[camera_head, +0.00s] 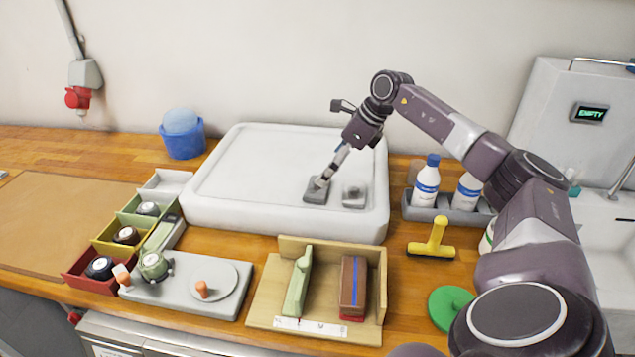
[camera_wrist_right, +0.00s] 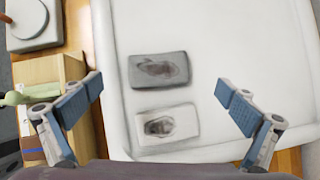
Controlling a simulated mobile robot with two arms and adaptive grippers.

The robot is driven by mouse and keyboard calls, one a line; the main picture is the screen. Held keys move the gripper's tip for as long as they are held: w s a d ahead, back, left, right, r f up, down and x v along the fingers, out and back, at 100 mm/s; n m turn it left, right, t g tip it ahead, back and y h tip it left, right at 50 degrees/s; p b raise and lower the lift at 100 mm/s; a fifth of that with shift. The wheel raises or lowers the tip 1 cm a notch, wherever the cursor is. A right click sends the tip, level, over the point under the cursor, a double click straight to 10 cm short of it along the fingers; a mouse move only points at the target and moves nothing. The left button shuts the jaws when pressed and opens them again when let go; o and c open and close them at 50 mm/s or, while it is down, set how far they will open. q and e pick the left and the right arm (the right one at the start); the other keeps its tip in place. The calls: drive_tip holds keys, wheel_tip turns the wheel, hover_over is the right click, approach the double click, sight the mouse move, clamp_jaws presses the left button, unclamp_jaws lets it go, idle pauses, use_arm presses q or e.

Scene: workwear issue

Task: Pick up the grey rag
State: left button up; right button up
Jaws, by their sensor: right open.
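Two small folded cloths with dark smudges lie flat on the white tray (camera_head: 250,155). The grey rag (camera_head: 313,194) is the darker one, on the left in the head view, and it is the upper one in the right wrist view (camera_wrist_right: 145,75). The paler, whitish cloth (camera_head: 354,203) lies beside it, lower in the right wrist view (camera_wrist_right: 185,121). My right gripper (camera_head: 322,182) points down over the grey rag, partly covering it. In the right wrist view its fingers (camera_wrist_right: 158,92) are wide apart with nothing between the pads. My left gripper is out of view.
A wooden stand (camera_head: 270,298) with a green and a brown item stands in front of the tray. Left are coloured bins (camera_head: 100,245) and a grey plate (camera_head: 190,300). Right are white bottles (camera_head: 427,182) and a yellow squeegee (camera_head: 432,243). A blue bucket (camera_head: 183,142) stands behind.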

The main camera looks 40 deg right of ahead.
sight(317, 186)
drive_tip(key=shift+w+a+f+p, duration=0.15)
drive_tip(key=shift+a+f+p, duration=0.2)
drive_tip(key=shift+f, duration=0.2)
drive_tip(key=shift+w+a+f+p, duration=0.1)
drive_tip(key=shift+a+f+p, duration=0.15)
drive_tip(key=shift+f+p, duration=0.2)
drive_tip(key=x, duration=0.1)
drive_tip(key=p+x, duration=0.1)
drive_tip(key=x, duration=0.1)
drive_tip(key=shift+w+d+f, duration=0.15)
drive_tip(key=shift+d+f, duration=0.05)
drive_tip(key=shift+f, duration=0.25)
drive_tip(key=shift+w+f, duration=0.15)
drive_tip(key=shift+f, duration=0.1)
drive_tip(key=shift+c, duration=0.6)
drive_tip(key=c, duration=1.1)
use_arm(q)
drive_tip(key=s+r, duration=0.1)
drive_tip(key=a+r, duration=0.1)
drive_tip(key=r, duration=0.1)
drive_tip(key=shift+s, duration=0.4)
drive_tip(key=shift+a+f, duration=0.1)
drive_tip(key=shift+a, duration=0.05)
use_arm(e)
drive_tip(key=shift+r, duration=0.15)
